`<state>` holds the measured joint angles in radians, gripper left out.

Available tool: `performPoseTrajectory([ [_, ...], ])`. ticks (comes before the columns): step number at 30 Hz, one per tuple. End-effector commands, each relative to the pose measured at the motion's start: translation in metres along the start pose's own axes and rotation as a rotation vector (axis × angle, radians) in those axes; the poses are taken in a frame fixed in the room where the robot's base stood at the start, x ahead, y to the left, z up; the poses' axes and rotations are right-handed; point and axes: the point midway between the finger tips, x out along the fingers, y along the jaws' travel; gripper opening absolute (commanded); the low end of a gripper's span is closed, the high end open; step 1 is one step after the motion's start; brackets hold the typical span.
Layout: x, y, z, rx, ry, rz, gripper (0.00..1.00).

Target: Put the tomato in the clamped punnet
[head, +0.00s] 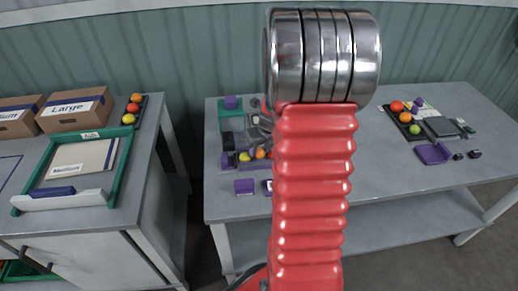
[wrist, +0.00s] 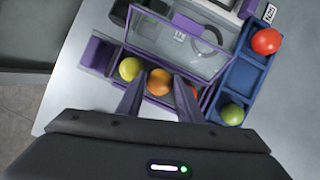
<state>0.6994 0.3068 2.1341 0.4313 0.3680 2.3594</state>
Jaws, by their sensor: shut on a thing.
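In the wrist view my gripper (wrist: 158,88) has its two dark fingers closed on an orange tomato (wrist: 159,81). The tomato is at the punnet (wrist: 208,89), a purple-edged container with a clear lid (wrist: 170,45) standing open behind it. A yellow-green tomato (wrist: 130,68) is left of the held one, and part of a red tomato (wrist: 193,92) shows to the right beside a finger. I cannot tell if the held tomato touches the punnet floor. In the head view my arm hides most of my gripper; the yellow tomato (head: 244,157) and orange tomato (head: 261,154) show left of the arm.
A blue tray (wrist: 250,74) right of the punnet holds a red tomato (wrist: 267,41) and a green tomato (wrist: 232,113). A purple block (head: 244,187) sits near the table's front edge. Far right are another tomato tray (head: 399,120) and a purple tray (head: 433,153). Cardboard boxes (head: 75,110) stand left.

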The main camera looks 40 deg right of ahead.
Motion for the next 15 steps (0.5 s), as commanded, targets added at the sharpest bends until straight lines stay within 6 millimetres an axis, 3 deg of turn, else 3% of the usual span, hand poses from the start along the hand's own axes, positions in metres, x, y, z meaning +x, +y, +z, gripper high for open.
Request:
performPoseTrajectory([
  [10,-0.0001,0.0001,0.0001,0.000,0.000,0.000,0.22],
  [11,-0.0001,0.0001,0.0001,0.000,0.000,0.000,0.34],
  [15,-0.0001,0.0001,0.0001,0.000,0.000,0.000,0.44],
])
